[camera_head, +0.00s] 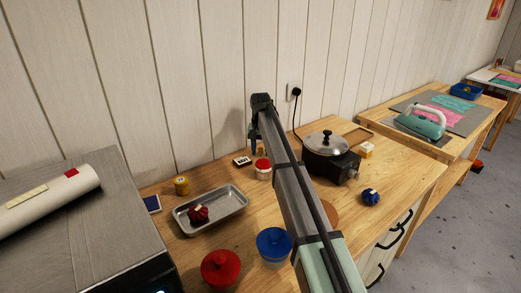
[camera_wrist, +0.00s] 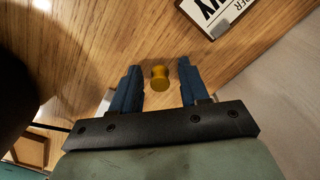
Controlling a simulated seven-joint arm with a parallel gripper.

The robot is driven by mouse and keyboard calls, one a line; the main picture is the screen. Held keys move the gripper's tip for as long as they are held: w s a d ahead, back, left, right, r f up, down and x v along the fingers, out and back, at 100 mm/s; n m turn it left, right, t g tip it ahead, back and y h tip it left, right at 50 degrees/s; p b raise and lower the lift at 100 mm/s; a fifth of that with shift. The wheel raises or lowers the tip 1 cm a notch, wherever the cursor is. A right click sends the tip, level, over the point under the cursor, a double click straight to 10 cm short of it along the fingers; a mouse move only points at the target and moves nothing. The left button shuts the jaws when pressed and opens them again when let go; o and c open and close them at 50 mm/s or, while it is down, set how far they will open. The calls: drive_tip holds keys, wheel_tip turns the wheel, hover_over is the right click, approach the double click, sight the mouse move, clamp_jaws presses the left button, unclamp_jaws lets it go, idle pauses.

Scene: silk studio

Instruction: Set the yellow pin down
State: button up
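The yellow pin (camera_wrist: 160,77) shows in the wrist view as a small waisted yellow piece over the wooden worktop (camera_wrist: 90,45). It sits between the two blue fingers of my gripper (camera_wrist: 160,85), with a gap visible on each side. My gripper is open. I cannot tell for sure whether the pin stands or lies on the wood. In the head view my gripper (camera_head: 254,139) is low near the back wall, partly hidden by my arm. The pin cannot be made out there.
A black-and-white label (camera_head: 242,161) and a red-lidded white jar (camera_head: 263,172) are near my gripper. A metal tray (camera_head: 229,209) holds a dark red item. A hotplate with a lidded pot (camera_head: 327,146) stands right.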

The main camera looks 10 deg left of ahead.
sight(261, 148)
wheel_tip(261, 148, up, 12)
drive_tip(key=shift+r, duration=0.2)
idle(0.6)
